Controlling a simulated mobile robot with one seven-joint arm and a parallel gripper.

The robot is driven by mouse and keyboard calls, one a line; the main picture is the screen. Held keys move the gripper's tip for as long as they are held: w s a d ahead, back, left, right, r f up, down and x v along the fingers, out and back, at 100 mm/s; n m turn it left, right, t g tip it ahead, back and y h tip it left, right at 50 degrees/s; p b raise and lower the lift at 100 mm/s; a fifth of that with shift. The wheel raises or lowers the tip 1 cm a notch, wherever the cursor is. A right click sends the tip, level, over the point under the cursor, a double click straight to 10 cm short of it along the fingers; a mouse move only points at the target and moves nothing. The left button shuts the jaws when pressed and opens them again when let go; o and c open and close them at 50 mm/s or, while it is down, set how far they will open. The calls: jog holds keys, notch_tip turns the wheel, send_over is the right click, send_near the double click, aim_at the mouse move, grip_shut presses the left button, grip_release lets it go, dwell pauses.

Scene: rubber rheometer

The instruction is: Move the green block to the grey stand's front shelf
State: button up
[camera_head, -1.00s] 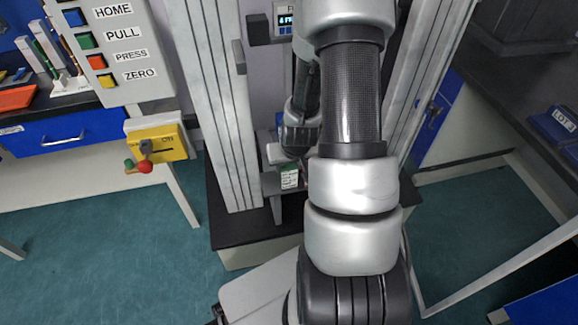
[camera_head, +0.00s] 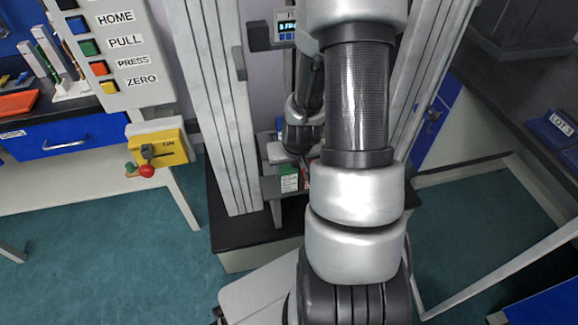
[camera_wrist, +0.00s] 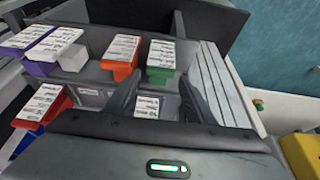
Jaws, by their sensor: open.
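The green block (camera_wrist: 161,60), with a white printed label on top, sits on the upper row of the grey stand (camera_wrist: 92,72) in the wrist view, right of an orange block (camera_wrist: 121,56). It also shows at the stand's front edge in the head view (camera_head: 288,172). My gripper (camera_wrist: 156,92) is open. Its dark fingers reach toward the stand from below the green block in the wrist view, apart from it. A white-labelled block (camera_wrist: 147,107) shows between the fingers; its colour is unclear. In the head view my arm hides much of the stand.
Purple (camera_wrist: 28,43) and white (camera_wrist: 60,48) blocks stand left on the upper row. A ribbed grey column (camera_wrist: 215,85) rises close on the right. A yellow switch box (camera_head: 160,145) stands left in the head view.

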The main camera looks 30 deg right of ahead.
jog(key=p+v, duration=0.1)
jog(key=v, duration=0.7)
jog(key=shift+r+p, duration=0.15)
jog(key=shift+p, duration=0.25)
